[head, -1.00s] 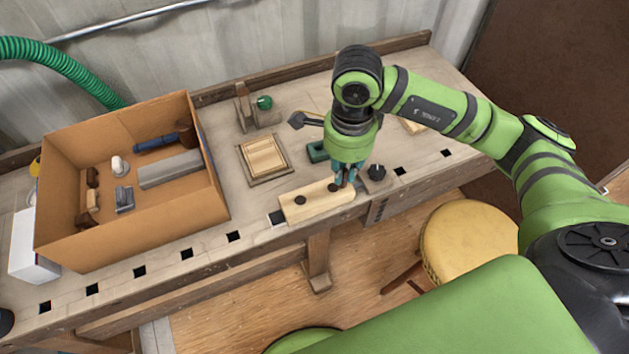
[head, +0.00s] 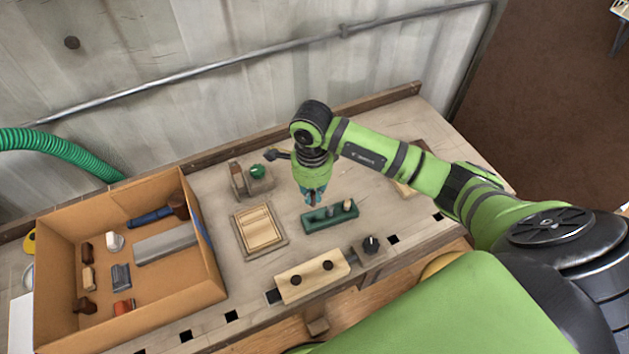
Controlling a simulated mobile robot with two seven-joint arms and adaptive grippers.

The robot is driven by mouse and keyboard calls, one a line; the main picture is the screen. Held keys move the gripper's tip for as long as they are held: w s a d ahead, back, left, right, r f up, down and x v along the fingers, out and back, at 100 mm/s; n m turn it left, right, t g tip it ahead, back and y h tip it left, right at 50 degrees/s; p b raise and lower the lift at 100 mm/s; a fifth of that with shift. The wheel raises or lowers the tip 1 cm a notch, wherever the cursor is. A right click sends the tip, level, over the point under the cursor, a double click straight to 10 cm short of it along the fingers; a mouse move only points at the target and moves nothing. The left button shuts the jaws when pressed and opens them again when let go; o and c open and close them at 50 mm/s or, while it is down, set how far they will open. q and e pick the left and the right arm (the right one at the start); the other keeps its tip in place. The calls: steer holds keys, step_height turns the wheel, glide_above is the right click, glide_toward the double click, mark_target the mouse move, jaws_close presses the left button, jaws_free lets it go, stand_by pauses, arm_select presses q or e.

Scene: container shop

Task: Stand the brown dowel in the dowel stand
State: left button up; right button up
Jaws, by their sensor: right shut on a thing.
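The green block with short pegs standing in it, which looks like the dowel stand (head: 318,226), lies on the workbench right of the middle. A pale peg and a darker one show in its right part. My right gripper (head: 313,198) points down just above the left end of the stand. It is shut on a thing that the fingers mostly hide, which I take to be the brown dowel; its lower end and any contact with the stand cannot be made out. My left gripper is not in view.
A pale wooden block with two dark round spots (head: 309,277) lies at the bench's front edge, beside a black knob (head: 371,244). A wooden tray (head: 284,243) lies left of the stand. A cardboard box (head: 209,281) of tools fills the left.

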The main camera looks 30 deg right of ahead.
mark_target(313, 204)
steer(key=shift+s+a+f+b, duration=0.15)
steer(key=shift+s+f+b, duration=0.15)
steer(key=shift+f+b, duration=0.35)
steer(key=shift+f, duration=0.4)
steer(key=shift+w+f+b, duration=0.1)
steer(key=shift+f+b, duration=0.65)
steer(key=shift+f, duration=0.5)
steer(key=shift+f+b, duration=0.55)
steer(key=shift+b, duration=0.1)
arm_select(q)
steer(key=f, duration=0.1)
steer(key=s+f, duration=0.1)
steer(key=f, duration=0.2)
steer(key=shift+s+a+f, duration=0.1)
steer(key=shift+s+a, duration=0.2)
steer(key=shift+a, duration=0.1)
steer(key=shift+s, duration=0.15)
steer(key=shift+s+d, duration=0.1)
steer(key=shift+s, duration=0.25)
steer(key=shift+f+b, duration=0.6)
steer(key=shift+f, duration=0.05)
arm_select(e)
steer(key=shift+f, duration=0.4)
